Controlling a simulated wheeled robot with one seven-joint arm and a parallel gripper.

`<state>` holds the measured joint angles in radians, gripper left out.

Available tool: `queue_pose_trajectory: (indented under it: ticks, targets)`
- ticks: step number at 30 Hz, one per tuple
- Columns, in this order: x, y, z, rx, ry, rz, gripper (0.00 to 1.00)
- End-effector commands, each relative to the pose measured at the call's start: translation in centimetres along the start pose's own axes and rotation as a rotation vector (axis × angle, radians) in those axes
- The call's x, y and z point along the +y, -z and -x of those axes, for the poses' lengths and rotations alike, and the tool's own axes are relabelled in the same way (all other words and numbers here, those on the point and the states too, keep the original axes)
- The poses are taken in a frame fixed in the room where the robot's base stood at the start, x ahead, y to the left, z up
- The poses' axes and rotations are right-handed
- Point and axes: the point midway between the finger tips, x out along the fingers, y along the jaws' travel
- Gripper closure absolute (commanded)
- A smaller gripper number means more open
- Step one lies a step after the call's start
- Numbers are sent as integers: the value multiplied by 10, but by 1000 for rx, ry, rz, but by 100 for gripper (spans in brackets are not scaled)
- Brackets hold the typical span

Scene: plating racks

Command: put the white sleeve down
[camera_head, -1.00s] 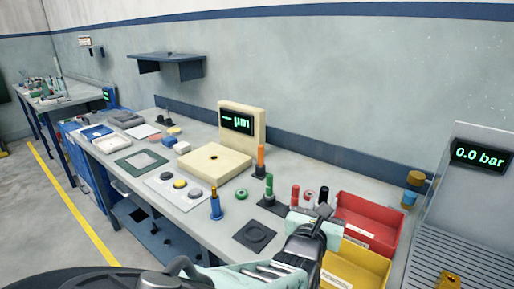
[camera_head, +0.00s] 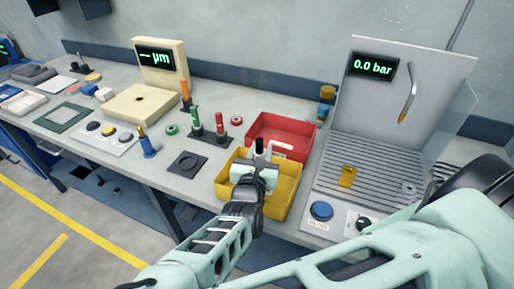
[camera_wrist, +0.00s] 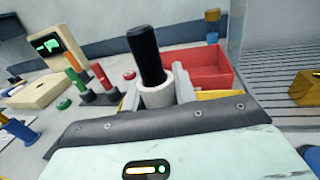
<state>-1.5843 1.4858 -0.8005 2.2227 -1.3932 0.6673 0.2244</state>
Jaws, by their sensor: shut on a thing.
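My gripper (camera_head: 260,163) is over the yellow bin (camera_head: 228,189) in the head view. Its fingers also show in the wrist view (camera_wrist: 157,88), shut on the white sleeve (camera_wrist: 158,97). The sleeve is a short white ring around the lower part of a black cylinder (camera_wrist: 144,53), which sticks up out of it, slightly tilted. In the head view the black cylinder (camera_head: 259,146) shows above the fingers, while the sleeve is mostly hidden by the gripper. Whether the sleeve touches the bin cannot be seen.
A red bin (camera_head: 296,126) adjoins the yellow one behind. To the left are a dark rack with a green post (camera_head: 195,118) and a red post (camera_head: 220,122), and a dark square pad (camera_head: 187,163). At right stands a ribbed pressure station (camera_head: 330,175) with a yellow block (camera_head: 347,176).

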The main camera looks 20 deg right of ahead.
Motion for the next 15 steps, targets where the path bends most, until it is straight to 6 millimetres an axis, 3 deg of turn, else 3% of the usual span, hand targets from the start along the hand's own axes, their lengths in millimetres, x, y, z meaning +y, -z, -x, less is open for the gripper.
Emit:
queue_pose_trajectory:
  ticks: [3,15]
  targets:
    - [0,10,0,-2,0,1,94]
    - [-1,15,0,-1,1,0,94]
